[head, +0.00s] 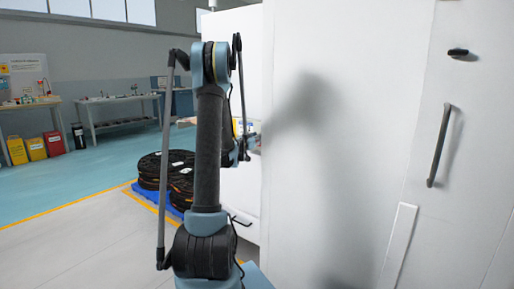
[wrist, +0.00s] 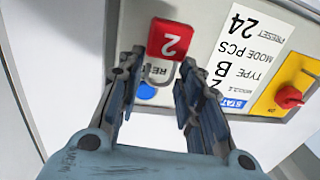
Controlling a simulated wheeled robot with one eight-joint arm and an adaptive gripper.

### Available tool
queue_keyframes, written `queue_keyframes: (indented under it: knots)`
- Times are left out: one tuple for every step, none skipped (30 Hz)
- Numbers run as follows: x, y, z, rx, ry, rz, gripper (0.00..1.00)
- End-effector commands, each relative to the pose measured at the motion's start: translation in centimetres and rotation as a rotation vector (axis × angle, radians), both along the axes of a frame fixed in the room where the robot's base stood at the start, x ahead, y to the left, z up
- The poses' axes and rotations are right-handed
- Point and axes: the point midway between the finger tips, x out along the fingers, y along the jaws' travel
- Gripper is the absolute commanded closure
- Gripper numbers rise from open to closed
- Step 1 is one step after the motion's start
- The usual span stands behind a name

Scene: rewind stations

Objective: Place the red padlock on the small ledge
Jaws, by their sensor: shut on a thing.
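The red padlock (wrist: 172,38) with a white "2" shows in the wrist view, just beyond my fingertips. Its grey shackle points back toward my gripper (wrist: 160,68), whose two fingers stand on either side of it. My gripper is shut on the padlock; the exact contact is partly hidden by the fingers. Behind the padlock is a light control panel (wrist: 205,22); I cannot tell the gap between them. In the head view my arm hides most of my gripper, and the padlock cannot be made out. I cannot pick out the small ledge in either view.
The panel has a white label (wrist: 245,50), a blue button (wrist: 146,91) and a red knob on a yellow plate (wrist: 289,97). A large white cabinet (head: 350,150) stands close on the right.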

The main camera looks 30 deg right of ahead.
Motion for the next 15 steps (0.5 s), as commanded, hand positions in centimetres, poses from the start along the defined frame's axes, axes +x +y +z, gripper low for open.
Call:
queue_keyframes:
  knots:
    - [0.0,0.0,-0.2,0.000,0.000,0.000,0.95]
    - [0.0,0.0,-0.3,0.000,0.000,0.000,0.95]
    - [0.0,0.0,-0.5,0.000,0.000,0.000,0.95]
    - [0.1,0.0,-0.7,0.000,0.000,0.000,0.95]
    - [0.0,0.0,-1.0,0.000,0.000,0.000,0.95]
    - [0.0,0.0,-1.4,0.000,0.000,0.000,0.95]
    - [0.0,0.0,-1.7,0.000,0.000,0.000,0.95]
    - [0.1,0.0,-2.1,0.000,0.000,0.000,0.95]
    - [0.1,0.0,-2.6,0.000,0.000,0.000,0.95]
    - [0.0,0.0,-3.0,0.000,0.000,0.000,0.95]
    - [0.0,0.0,-3.3,0.000,0.000,0.000,0.95]
    - [0.1,-0.2,-3.6,0.000,0.000,0.000,0.95]
    - [0.1,-0.3,-3.8,0.000,0.000,0.000,0.95]
    - [0.2,-0.3,-3.9,0.000,0.000,0.000,0.95]
    - [0.2,-0.3,-4.0,0.000,0.000,0.000,0.95]
